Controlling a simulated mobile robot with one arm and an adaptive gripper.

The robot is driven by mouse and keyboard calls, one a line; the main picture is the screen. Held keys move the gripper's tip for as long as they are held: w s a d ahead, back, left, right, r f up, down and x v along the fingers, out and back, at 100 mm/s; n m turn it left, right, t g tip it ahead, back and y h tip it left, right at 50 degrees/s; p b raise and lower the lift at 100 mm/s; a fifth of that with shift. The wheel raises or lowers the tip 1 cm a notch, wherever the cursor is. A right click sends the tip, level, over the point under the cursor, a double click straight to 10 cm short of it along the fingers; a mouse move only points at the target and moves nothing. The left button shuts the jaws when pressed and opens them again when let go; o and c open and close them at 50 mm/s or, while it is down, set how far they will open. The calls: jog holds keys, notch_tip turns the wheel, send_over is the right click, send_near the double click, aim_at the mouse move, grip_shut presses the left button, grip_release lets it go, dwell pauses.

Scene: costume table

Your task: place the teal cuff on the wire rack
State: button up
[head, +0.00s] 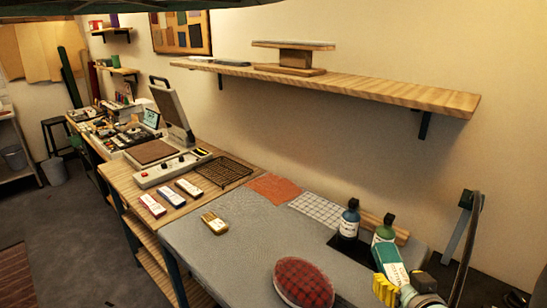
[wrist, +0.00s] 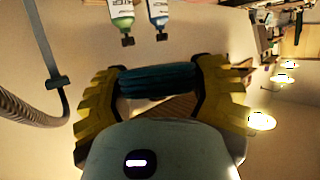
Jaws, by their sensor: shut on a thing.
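The teal cuff (wrist: 160,79) is a ribbed dark-teal band. In the wrist view it lies crosswise between the yellow fingers of my gripper (wrist: 158,84), which is shut on it. In the head view my gripper (head: 402,288) is at the lower right, beside the green bottle, and I cannot make out the cuff there. The wire rack (head: 223,171) is a dark flat grid on the wooden table, left of the grey worktop and far from my gripper. Its visible top is bare.
A green bottle (head: 383,231) and a blue bottle (head: 349,218) stand at the worktop's back right. A red pincushion-like oval (head: 303,283) lies in front. Small boxes (head: 188,187) sit before the rack. A wooden shelf (head: 370,88) overhangs the back. The worktop's middle is mostly clear.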

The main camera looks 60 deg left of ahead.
jog(key=w+d+r+m+t+h, duration=0.25)
jog(key=w+d+m+h, duration=0.2)
jog(key=d, duration=0.25)
jog(key=w+d+r+m+t+h, duration=0.25)
jog(key=w+d+r, duration=0.2)
jog(key=d, duration=0.25)
jog(key=w+d+r+m+t+h, duration=0.1)
jog(key=w+d+r+m+h, duration=0.3)
jog(key=d, duration=0.4)
notch_tip(320, 180, up, 28)
jog(key=p, duration=2.9)
jog(key=shift+w+a+r, duration=0.15)
jog(key=shift+w+a, duration=0.1)
jog(key=shift+w, duration=0.1)
notch_tip(320, 180, down, 29)
jog(key=b, duration=2.9)
